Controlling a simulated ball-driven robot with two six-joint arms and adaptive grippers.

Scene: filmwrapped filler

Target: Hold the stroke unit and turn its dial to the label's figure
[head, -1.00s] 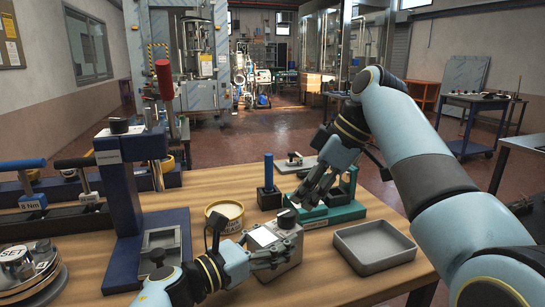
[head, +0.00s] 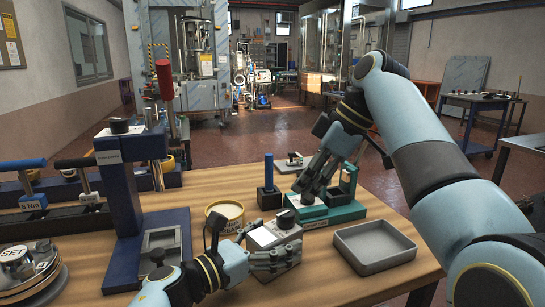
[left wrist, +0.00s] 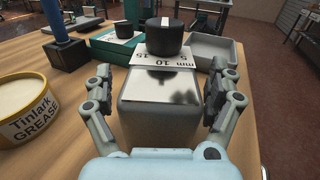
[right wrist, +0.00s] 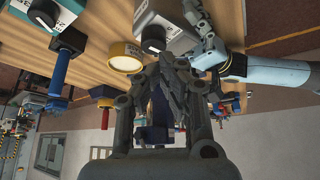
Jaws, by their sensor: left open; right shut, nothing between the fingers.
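The stroke unit (head: 285,236) is a grey box on the wooden table, with a black dial (head: 286,218) on top. In the left wrist view the dial (left wrist: 164,37) has a white pointer mark and stands behind a scale plate (left wrist: 163,59) reading 5, 10, 15 mm. A shiny plate (left wrist: 162,87) covers its near top; no figure is readable there. My left gripper (left wrist: 160,80) is open, with a finger on either side of the box; contact cannot be told. My right gripper (head: 307,193) is shut and empty, above and behind the dial, near the teal fixture.
A teal fixture (head: 345,212) stands behind the unit, a grey tray (head: 374,246) to its right. A grease tin (head: 225,212) and a blue-handled tool (head: 268,185) are close by. A blue press (head: 118,185) stands left. Bare table lies in front.

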